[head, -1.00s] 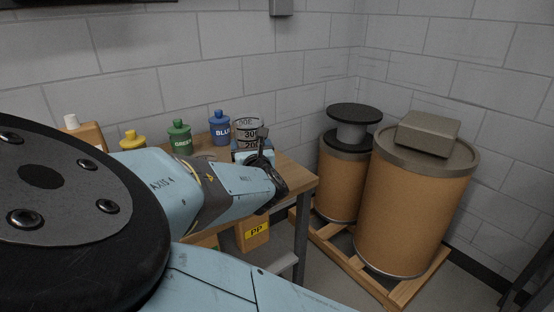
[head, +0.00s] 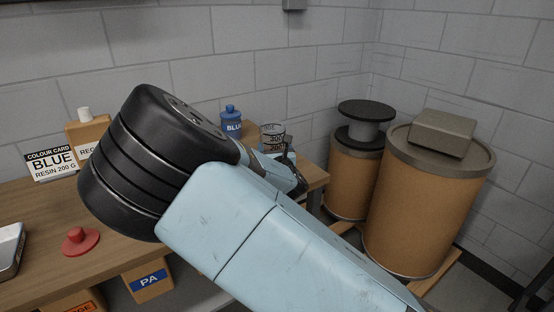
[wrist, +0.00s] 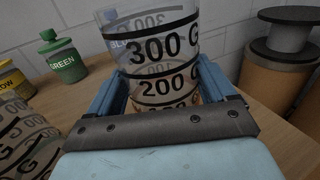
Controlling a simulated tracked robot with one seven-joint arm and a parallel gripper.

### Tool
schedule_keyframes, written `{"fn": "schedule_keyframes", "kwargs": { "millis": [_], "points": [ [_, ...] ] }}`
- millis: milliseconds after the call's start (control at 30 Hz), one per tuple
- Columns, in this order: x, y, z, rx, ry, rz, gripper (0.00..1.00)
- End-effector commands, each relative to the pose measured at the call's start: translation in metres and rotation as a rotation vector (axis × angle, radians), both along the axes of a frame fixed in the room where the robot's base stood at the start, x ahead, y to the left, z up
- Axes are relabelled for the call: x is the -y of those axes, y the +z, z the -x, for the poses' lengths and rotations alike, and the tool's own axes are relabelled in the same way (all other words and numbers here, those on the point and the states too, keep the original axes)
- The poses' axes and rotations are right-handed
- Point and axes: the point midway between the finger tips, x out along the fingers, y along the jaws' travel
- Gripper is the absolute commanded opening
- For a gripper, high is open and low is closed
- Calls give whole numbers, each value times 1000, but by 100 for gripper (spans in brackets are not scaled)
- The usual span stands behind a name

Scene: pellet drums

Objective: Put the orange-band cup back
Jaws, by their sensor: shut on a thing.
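My gripper (wrist: 163,88) is shut on a clear measuring cup (wrist: 158,48) with black rings and the marks 300 G and 200 G. The cup stands upright between the two blue fingers, with pale orange-tan showing low down; I cannot make out an orange band. In the head view the cup (head: 272,130) is at the far right end of the wooden bench (head: 130,208), and my arm hides much of the gripper. I cannot tell whether its base touches the bench. A second marked cup (wrist: 28,145) is at the lower left of the wrist view.
Green (wrist: 64,62) and yellow (wrist: 14,80) bottles stand left of the cup; a blue bottle (head: 231,122) is behind. A colour card (head: 52,163) reads BLUE, RESIN 200 G. A red knobbed lid (head: 80,241) lies at the bench front. Drums (head: 422,205) stand at right.

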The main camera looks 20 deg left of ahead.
Motion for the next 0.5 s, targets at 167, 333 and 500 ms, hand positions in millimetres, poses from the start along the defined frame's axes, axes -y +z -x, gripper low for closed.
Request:
{"fn": "schedule_keyframes", "kwargs": {
  "millis": [167,333,500],
  "points": [
    [0,-11,-9,0,0,1,35],
    [2,-19,-17,0,-1,1,35],
    [1,-42,-16,0,0,2,35]
  ]
}}
